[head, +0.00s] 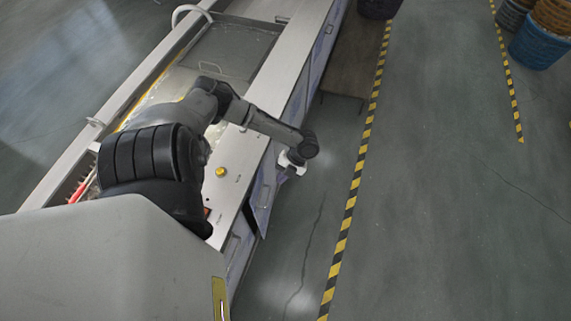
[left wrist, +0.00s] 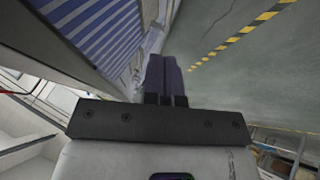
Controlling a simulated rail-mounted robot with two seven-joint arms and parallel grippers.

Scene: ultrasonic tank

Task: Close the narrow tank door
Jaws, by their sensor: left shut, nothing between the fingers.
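The tank (head: 262,110) is a long metal unit running from the lower left to the top of the head view. On its right side, a narrow bluish-grey door panel (head: 264,192) stands out at an angle, with a dark gap beside it. My left arm reaches over the tank, and my left gripper (head: 292,164) is beside that side, near the panel's upper end; contact cannot be told. In the left wrist view, its dark fingers (left wrist: 165,78) are together and empty. A blue-and-white striped panel (left wrist: 98,32) is to their left. My right gripper is not in view.
A yellow button (head: 221,172) is on the tank's top. Blue and brown round containers (head: 538,45) stand at the far right.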

